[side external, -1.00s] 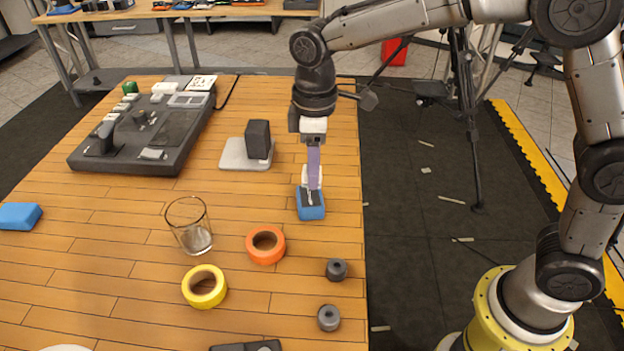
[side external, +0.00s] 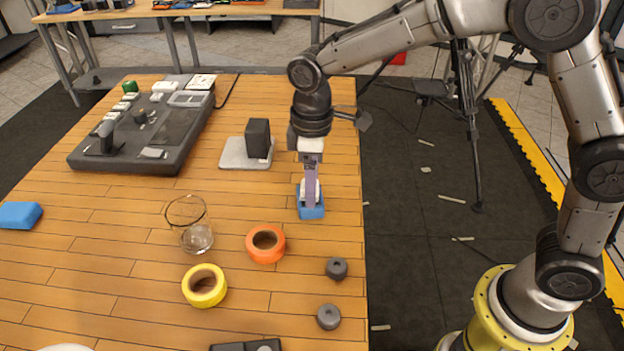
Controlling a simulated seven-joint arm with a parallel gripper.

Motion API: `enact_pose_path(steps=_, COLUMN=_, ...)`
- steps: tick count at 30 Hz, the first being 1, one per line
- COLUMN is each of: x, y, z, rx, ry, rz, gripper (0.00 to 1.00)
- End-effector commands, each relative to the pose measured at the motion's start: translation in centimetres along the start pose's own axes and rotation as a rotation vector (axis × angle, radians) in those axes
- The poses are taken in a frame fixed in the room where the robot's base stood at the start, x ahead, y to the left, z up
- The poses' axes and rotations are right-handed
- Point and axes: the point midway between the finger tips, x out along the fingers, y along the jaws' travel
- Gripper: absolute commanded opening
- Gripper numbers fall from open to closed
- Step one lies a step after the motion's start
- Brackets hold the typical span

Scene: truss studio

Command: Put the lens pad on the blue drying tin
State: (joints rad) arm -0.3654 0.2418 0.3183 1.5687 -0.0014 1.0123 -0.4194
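The blue drying tin (side external: 312,214) stands on the wooden table near its right edge. My gripper (side external: 310,203) points straight down over it, its purple finger seen edge-on with the tip at the tin. A small white piece, which looks like the lens pad (side external: 317,192), shows on both sides of the finger, at the top of the tin. My gripper appears shut on it, though the gap between the fingers is hidden. I cannot tell whether the pad touches the tin.
An orange tape roll (side external: 265,244), a yellow tape roll (side external: 191,289) and a glass (side external: 187,218) stand to the left and front. A dark block on a pale plate (side external: 235,155) stands behind left. A blue block (side external: 20,215) lies far left.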

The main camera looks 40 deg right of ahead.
Motion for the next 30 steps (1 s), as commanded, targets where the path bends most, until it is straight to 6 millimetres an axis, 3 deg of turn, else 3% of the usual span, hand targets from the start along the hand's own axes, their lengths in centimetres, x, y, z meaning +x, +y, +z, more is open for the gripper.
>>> enact_pose_path(steps=6, x=-0.2, y=0.0, z=0.0, rx=0.000, ry=0.001, rz=0.000, gripper=0.74)
enact_pose_path(steps=10, x=-1.3, y=0.0, z=-0.1, rx=0.000, ry=0.003, rz=0.001, gripper=0.74)
enact_pose_path(steps=24, x=-10.2, y=0.0, z=-0.1, rx=0.000, ry=0.004, rz=0.002, gripper=0.74)
enact_pose_path(steps=30, x=-12.1, y=0.0, z=0.0, rx=0.000, ry=0.001, rz=0.000, gripper=0.74)
